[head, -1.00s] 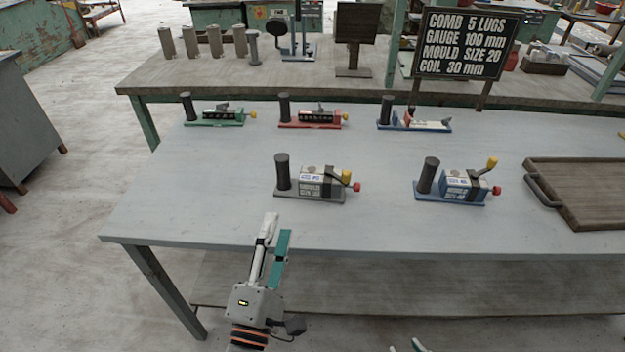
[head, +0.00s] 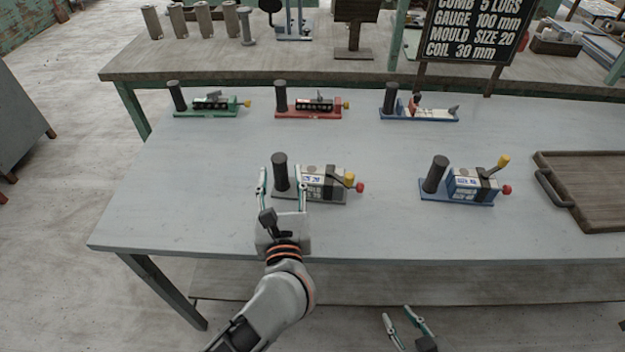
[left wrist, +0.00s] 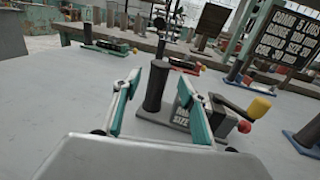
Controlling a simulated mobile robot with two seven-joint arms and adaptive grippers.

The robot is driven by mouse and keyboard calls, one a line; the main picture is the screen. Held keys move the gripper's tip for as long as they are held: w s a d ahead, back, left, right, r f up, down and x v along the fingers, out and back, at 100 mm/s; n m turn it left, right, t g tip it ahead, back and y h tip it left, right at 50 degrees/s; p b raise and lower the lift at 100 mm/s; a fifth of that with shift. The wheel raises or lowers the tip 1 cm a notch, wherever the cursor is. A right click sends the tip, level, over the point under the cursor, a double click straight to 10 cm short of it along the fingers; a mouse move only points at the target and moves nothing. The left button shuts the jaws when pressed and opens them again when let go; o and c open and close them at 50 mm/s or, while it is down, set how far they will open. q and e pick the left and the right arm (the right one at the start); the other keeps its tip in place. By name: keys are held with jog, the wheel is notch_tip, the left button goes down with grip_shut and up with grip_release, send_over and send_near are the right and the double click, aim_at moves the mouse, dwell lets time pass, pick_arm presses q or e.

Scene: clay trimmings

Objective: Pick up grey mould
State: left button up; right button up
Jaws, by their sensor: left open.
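The grey mould (head: 322,184) stands near the front middle of the table, with a grey base, black upright handle (head: 280,172), labelled box, yellow-knobbed lever and red knob. My left gripper (head: 281,169) is open at its front left, fingers pointing towards the handle. In the left wrist view the open left gripper (left wrist: 158,80) has the black handle (left wrist: 155,86) showing between its fingers, with no visible contact. The right finger partly hides the mould's box (left wrist: 183,112) there. My right gripper (head: 399,313) is open and empty, low in front of the table edge.
A blue mould (head: 462,184) stands to the right, beside a wooden tray (head: 590,165). Green (head: 207,108), red (head: 312,108) and another blue (head: 420,113) mould stand in the back row. The table's (head: 180,190) left part is clear.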

aim_at(280, 169)
pick_arm(q)
jog(key=w, duration=0.4)
jog(key=shift+w+a+f, duration=0.2)
jog(key=shift+w+a, duration=0.05)
jog(key=shift+a, duration=0.1)
grip_shut()
jog(key=shift+r, duration=0.1)
